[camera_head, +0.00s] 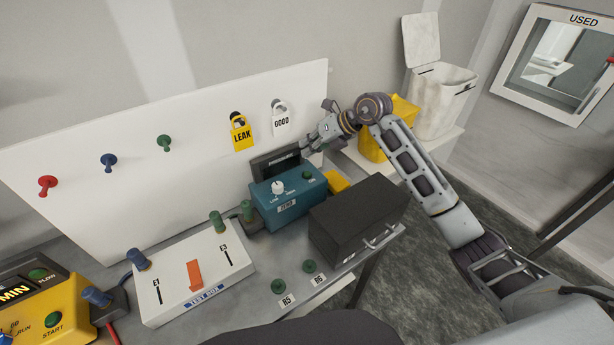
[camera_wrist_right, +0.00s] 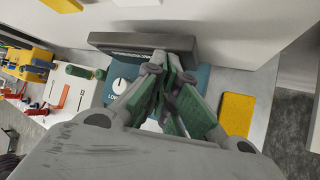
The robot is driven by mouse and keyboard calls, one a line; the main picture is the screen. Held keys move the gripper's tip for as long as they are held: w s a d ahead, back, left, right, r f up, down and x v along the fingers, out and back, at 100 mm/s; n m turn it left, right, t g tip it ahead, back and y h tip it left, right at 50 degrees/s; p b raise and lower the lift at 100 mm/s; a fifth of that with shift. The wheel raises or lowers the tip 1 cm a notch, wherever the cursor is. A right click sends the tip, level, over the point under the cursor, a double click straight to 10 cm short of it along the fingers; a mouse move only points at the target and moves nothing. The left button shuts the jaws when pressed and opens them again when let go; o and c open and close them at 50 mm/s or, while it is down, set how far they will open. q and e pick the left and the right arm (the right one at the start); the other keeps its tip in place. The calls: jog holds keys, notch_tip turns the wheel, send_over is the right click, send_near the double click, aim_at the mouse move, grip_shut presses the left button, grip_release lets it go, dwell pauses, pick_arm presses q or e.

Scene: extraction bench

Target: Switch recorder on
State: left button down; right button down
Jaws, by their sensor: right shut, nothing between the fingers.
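A teal box (camera_head: 285,205) stands on the bench, with a white knob (camera_head: 278,187), a green button (camera_head: 307,175) and a label on its front. A dark display unit (camera_head: 276,163) rises at its back. No label reading recorder is legible. My right gripper (camera_head: 308,148) is shut and empty, above the right rear of the teal box. In the right wrist view its closed fingers (camera_wrist_right: 172,100) are in front of the teal box (camera_wrist_right: 203,76) and hide part of its top; the white knob (camera_wrist_right: 121,86) shows to their left. I cannot tell whether the fingers touch it. My left gripper is not in view.
A black case (camera_head: 357,220) stands right of the teal box, with a yellow block (camera_head: 336,183) behind it. A white test box (camera_head: 191,275) is at left. A white board (camera_head: 200,150) with pegs and LEAK and GOOD tags stands behind. A yellow bin (camera_head: 388,138) is behind my right arm.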

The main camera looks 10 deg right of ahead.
aim_at(308, 171)
jog(key=shift+f+b, duration=1.45)
jog(key=shift+f, duration=1.15)
jog(key=shift+f+b, duration=0.5)
jog(key=shift+f, duration=0.3)
dwell(0.8)
jog(key=shift+r, duration=0.1)
jog(key=shift+r+p, duration=0.55)
jog(key=shift+r, duration=0.2)
jog(key=shift+r, duration=0.15)
dwell(0.3)
jog(key=shift+r+p, duration=1.5)
jog(key=shift+r, duration=0.85)
jog(key=shift+d, duration=0.1)
